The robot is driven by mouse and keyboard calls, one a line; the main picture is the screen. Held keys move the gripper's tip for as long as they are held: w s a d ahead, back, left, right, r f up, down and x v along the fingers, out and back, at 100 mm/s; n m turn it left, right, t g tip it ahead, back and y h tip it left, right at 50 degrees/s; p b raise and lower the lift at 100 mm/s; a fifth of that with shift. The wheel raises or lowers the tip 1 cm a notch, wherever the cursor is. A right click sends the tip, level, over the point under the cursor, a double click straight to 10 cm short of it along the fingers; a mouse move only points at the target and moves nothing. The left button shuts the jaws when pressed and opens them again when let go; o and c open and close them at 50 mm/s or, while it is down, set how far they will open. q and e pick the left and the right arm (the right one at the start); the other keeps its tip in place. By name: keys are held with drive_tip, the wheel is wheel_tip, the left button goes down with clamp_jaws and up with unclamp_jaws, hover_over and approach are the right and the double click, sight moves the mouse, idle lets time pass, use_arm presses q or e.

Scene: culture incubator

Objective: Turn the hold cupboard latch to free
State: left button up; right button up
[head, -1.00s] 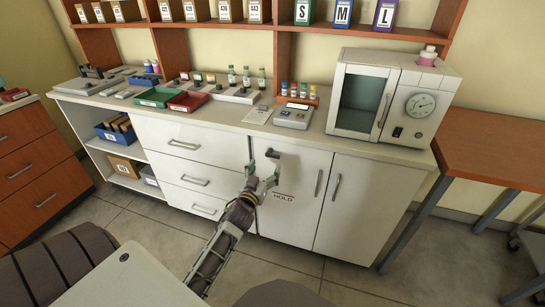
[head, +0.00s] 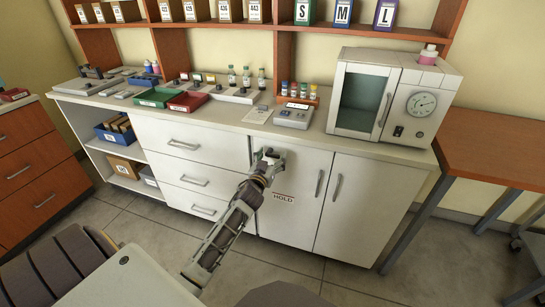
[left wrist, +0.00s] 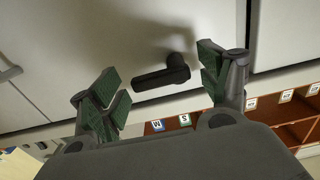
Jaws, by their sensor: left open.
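The HOLD cupboard (head: 288,220) is a white door under the counter with a "HOLD" label (head: 284,197). Its latch is a dark lever near the door's upper left corner; in the head view my gripper largely covers it. In the left wrist view the latch (left wrist: 162,77) shows as a black bar with a round pivot at one end, lying between my fingers. My left gripper (head: 265,162) is open in front of the latch; in the left wrist view its green-padded fingers (left wrist: 160,80) stand apart on either side of the lever. Contact cannot be told. My right gripper is not in view.
The counter (head: 225,112) above holds a green tray (head: 160,97), a red tray (head: 188,102), bottles and an incubator (head: 395,95). Drawers (head: 185,165) are left of the cupboard. A brown table (head: 495,150) stands at the right. The floor in front is open.

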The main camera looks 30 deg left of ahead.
use_arm(q)
drive_tip(key=shift+w+a, duration=0.1)
drive_tip(key=shift+w, duration=0.35)
drive_tip(key=c, duration=1)
